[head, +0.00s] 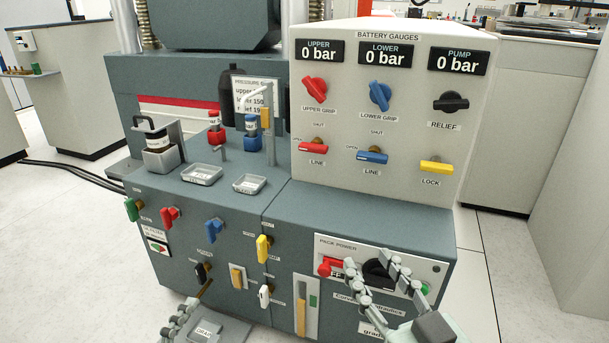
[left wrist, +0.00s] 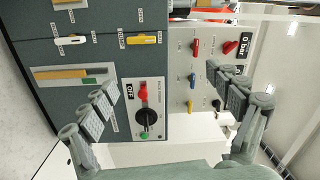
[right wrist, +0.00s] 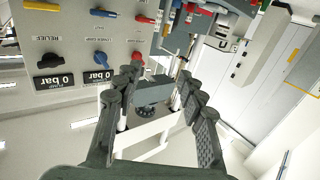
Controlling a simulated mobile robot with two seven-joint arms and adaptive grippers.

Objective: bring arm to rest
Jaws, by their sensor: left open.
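My right gripper (head: 369,260) is in front of the pack power panel (head: 330,245) at the lower right of the head view. Its two fingers are spread, with nothing seen between them; the right wrist view also shows its fingers (right wrist: 156,73) apart. My left gripper (head: 185,312) shows only partly at the bottom left of the head view, beside the drain tray (head: 232,325). In the left wrist view its fingers (left wrist: 160,78) are wide apart and empty, with the red and black power controls (left wrist: 146,118) visible beyond them. Contact with the panel cannot be told.
The battery gauge box (head: 470,130) stands on the cabinet, its displays at 0 bar. Several coloured valve handles, including a yellow one (head: 263,248), stick out of the cabinet front. Small trays (head: 202,174) sit on top.

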